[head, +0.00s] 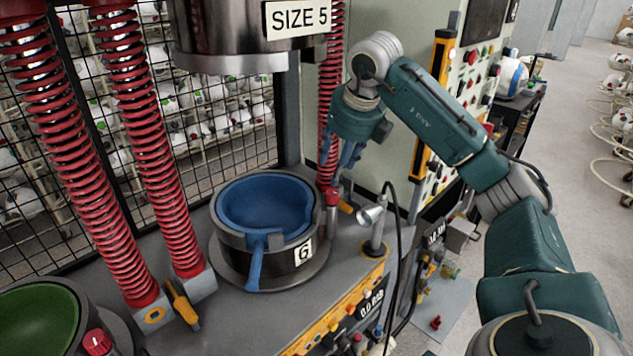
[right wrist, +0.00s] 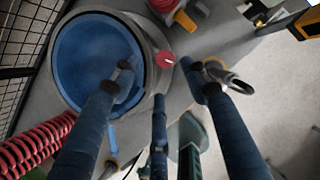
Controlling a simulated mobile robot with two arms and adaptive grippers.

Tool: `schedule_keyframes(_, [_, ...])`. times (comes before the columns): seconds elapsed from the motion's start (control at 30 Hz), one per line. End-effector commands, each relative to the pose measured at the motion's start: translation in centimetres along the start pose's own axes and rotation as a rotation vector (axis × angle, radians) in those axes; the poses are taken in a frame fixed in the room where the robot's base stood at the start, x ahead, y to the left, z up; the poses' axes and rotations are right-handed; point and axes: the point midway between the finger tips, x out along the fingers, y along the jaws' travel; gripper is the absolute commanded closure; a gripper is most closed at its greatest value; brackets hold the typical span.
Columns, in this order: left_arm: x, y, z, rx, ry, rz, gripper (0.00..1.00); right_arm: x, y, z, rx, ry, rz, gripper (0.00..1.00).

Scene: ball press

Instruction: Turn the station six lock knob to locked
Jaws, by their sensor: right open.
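The station six mould is a dark ring holding a blue bowl (head: 265,203), with a "6" label (head: 303,252) on its front. The bowl also fills the upper left of the right wrist view (right wrist: 92,60). A red lock knob (right wrist: 164,58) with a small pale mark sits at the ring's rim; its lock setting is too small to read. In the head view the knob (head: 332,196) shows at the ring's back right. My right gripper (head: 338,172) is open and empty, pointing down over the knob, its fingers spread around it in the wrist view (right wrist: 165,80). My left gripper is out of view.
A silver spout-like fitting (head: 371,214) stands right of the ring. Red springs (head: 158,160) and a green-bowl station with its own red knob (head: 97,342) lie left. A press head labelled "SIZE 5" (head: 230,40) hangs above. A control panel (head: 470,80) stands behind my right arm.

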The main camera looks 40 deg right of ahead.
Motion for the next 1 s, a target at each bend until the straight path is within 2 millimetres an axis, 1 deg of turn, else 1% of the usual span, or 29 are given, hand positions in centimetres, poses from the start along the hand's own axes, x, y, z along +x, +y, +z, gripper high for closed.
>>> schedule_keyframes(0.07, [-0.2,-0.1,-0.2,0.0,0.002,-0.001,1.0,0.5,-0.3,-0.1,0.004,0.006,-0.008,0.55])
schedule_keyframes(0.13, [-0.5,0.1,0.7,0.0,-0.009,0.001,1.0,1.4,-0.3,-0.2,0.003,0.009,-0.008,0.55])
schedule_keyframes(0.17, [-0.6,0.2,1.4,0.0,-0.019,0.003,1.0,1.9,-0.3,-0.1,0.003,0.008,-0.008,0.55])
schedule_keyframes(0.3, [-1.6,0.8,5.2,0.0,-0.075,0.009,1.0,4.6,-0.2,-0.2,0.001,0.011,-0.006,0.55])
schedule_keyframes(0.37, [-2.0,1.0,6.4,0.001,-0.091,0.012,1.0,5.7,-0.2,-0.2,0.001,0.01,-0.006,0.55])
schedule_keyframes(0.43, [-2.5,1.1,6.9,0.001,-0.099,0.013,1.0,7.0,-0.1,-0.2,0.001,0.009,-0.004,0.55])
schedule_keyframes(0.47, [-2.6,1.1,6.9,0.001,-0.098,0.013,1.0,7.5,-0.2,-0.2,0.0,0.009,-0.005,0.55])
schedule_keyframes(0.53, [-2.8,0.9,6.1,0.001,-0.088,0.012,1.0,8.5,-0.1,-0.1,0.0,0.008,-0.004,0.55])
schedule_keyframes(0.57, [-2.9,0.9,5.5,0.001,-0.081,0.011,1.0,8.9,-0.1,-0.1,0.001,0.007,-0.002,0.55])
schedule_keyframes(0.7, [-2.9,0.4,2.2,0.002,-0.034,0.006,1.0,10.2,-0.1,-0.1,0.0,0.004,-0.003,0.55])
schedule_keyframes(0.77, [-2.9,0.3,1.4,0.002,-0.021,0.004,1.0,10.4,-0.1,-0.1,0.0,0.003,-0.004,0.55])
schedule_keyframes(0.87, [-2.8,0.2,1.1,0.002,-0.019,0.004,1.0,10.6,-0.1,-0.1,0.0,0.003,-0.003,0.55])
schedule_keyframes(1.0, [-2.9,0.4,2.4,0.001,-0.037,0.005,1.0,10.7,-0.1,-0.1,0.0,0.003,-0.003,0.55])
